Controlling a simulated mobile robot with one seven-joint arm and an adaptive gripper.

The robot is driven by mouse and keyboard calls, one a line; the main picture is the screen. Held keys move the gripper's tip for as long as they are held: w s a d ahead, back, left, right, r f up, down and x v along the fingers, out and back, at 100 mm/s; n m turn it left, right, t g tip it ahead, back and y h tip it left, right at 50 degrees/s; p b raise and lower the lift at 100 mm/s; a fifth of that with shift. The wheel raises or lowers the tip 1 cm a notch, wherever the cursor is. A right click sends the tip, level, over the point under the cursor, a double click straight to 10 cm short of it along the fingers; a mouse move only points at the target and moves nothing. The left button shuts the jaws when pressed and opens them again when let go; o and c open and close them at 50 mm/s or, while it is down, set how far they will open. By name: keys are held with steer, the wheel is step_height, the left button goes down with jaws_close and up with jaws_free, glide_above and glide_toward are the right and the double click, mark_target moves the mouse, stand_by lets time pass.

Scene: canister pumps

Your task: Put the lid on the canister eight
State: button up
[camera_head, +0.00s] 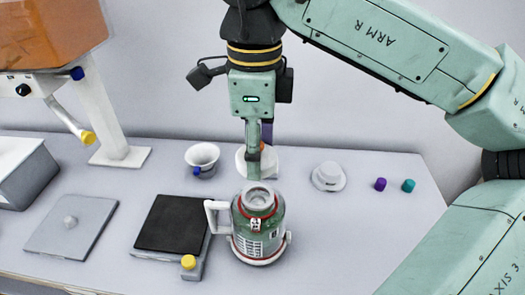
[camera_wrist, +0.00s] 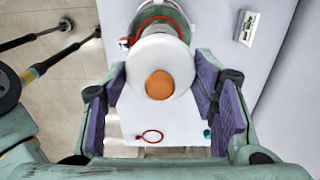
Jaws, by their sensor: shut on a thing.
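The canister (camera_head: 248,243), green with a red ring and a white handle, stands upright on the table at the middle in the head view. Its label is too small to read. Part of it (camera_wrist: 162,10) shows at the top of the wrist view. My gripper (camera_head: 258,158) is shut on a white round lid (camera_wrist: 160,48) with an orange knob (camera_wrist: 159,85). The purple finger pads lie on either side of the lid in the wrist view. In the head view the lid (camera_head: 242,161) appears behind and above the canister's top, partly hidden by a finger.
A white hat-shaped piece (camera_head: 328,177), a purple cap (camera_head: 380,184) and a teal cap (camera_head: 408,186) lie to the right. A white funnel-like cup (camera_head: 202,157), a black-topped scale (camera_head: 172,224) and a grey plate (camera_head: 72,225) are left. A red ring (camera_wrist: 149,136) shows in the wrist view.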

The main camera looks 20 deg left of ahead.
steer(key=shift+d+f+b, duration=0.1)
steer(key=shift+f+b, duration=1.85)
steer(key=shift+f, duration=0.5)
steer(key=shift+f+b, duration=1)
steer(key=shift+f, duration=0.4)
steer(key=o, duration=1)
steer(key=shift+c, duration=0.2)
steer(key=shift+o, duration=0.4)
steer(key=o, duration=0.4)
steer(key=shift+r, duration=0.15)
